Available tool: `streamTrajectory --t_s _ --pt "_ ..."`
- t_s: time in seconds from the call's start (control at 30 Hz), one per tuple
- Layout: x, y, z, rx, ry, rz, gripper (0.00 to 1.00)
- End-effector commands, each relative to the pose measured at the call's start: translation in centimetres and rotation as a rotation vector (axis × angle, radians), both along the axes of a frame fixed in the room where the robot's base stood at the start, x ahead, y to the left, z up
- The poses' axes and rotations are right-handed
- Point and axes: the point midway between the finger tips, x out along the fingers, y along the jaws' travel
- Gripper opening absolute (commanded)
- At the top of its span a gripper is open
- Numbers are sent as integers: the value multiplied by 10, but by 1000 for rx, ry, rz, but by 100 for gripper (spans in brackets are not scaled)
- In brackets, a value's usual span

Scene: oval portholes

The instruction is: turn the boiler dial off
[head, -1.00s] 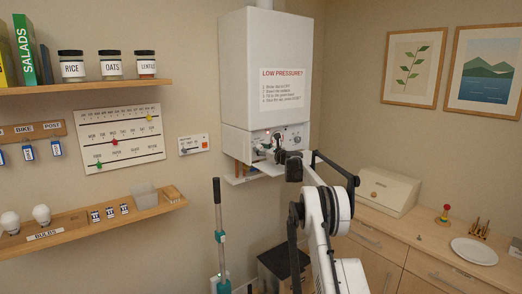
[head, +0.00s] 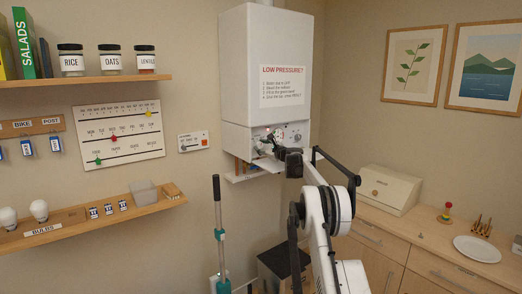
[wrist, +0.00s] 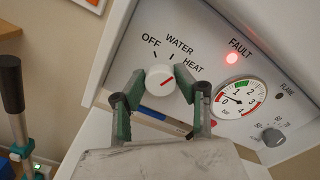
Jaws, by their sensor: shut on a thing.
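The boiler dial (wrist: 161,76) is a white round knob with a red pointer mark, in the wrist view. Its mark points to the upper right, toward the HEAT label (wrist: 193,66) and away from the OFF label (wrist: 151,40). My gripper (wrist: 159,84) has one green-padded finger on each side of the dial and is shut on it. In the head view my gripper (head: 267,141) is at the lower panel of the white boiler (head: 264,65) and hides the dial there.
A red FAULT light (wrist: 232,58) is lit. The pressure gauge (wrist: 238,99) and a grey knob (wrist: 273,137) sit right of the dial. A small wall panel (head: 193,142) is left of the boiler. A teal-and-black pole (head: 219,230) stands below.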

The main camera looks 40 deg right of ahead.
Motion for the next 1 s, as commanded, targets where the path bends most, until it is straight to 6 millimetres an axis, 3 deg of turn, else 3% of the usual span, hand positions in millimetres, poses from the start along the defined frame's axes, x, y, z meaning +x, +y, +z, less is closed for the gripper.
streamTrajectory --t_s 1.0 --pt "0 2 -4 -929 -31 1 3"
